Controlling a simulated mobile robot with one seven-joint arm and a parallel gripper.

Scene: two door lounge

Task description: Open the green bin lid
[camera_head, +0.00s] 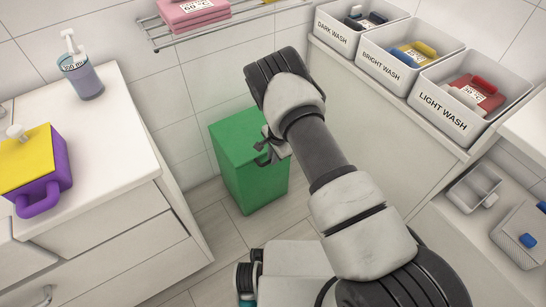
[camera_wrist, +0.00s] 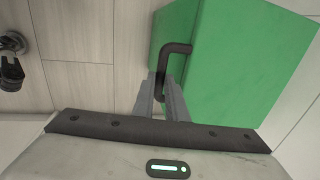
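The green bin (camera_head: 248,180) stands on the floor against the tiled wall, between the white drawer unit and the counter. Its flat green lid (camera_head: 232,130) looks closed in the head view. A dark bent handle (camera_wrist: 177,47) on the bin shows in the wrist view. My gripper (camera_head: 268,150) is at the bin's upper right edge in the head view. In the wrist view my gripper's fingers (camera_wrist: 161,80) are close together with the handle's bar between them, and it looks shut on the handle. My arm covers part of the bin's right side.
A white drawer unit (camera_head: 100,130) stands left, bearing a soap bottle (camera_head: 80,75) and a purple-yellow container (camera_head: 38,170). At right, a counter (camera_head: 400,125) carries three labelled wash boxes (camera_head: 448,112). A wall rack (camera_head: 190,35) holds pink cloths above. Some floor (camera_head: 210,215) left of the bin is free.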

